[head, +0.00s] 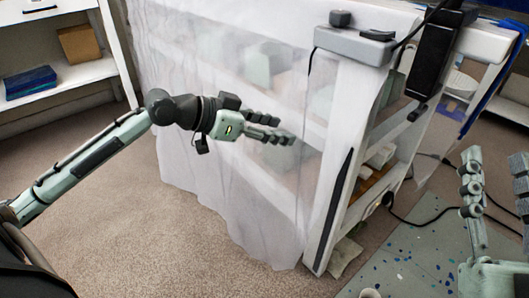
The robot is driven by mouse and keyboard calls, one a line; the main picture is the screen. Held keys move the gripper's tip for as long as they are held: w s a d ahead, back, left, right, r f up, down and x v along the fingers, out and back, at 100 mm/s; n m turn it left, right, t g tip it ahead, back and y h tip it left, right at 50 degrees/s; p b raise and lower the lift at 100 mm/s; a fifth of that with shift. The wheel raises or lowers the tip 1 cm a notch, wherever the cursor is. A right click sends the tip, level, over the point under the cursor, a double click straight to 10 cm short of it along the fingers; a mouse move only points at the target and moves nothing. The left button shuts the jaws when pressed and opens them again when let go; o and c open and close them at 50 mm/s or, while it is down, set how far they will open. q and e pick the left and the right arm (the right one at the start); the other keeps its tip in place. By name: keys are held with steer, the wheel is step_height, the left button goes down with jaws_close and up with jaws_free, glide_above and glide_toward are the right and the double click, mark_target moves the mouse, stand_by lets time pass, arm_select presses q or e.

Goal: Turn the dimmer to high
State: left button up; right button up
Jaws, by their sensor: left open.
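A grey control box (352,46) sits on the top front edge of the white shelving unit, with a dark round knob (340,18) and a dark flat switch (378,35) on it. It looks like the dimmer; I cannot read its setting. My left gripper (284,130) is open and empty, in front of the translucent sheet, below and left of the box. It is apart from the box. My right gripper (496,165) is at the lower right edge, its fingers wide apart with nothing between them, far from the box. Part of it is cut off by the frame.
A translucent sheet (215,90) drapes over the white shelving unit (338,190). A black upright device (432,55) stands right of the box, with cables around it. A speckled mat (410,250) lies on the floor. Another shelf (70,75) stands at left. Carpet (120,220) is clear.

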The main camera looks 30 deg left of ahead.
mark_target(331, 15)
arm_select(q)
steer(key=s+f+n+g+y+p, duration=0.1)
steer(key=s+f+y+p, duration=0.1)
steer(key=f, duration=0.5)
steer(key=shift+s+a+f+p, duration=0.15)
steer(key=shift+s+a+p, duration=0.25)
steer(key=shift+s, duration=0.15)
arm_select(e)
steer(key=shift+r, duration=1.7)
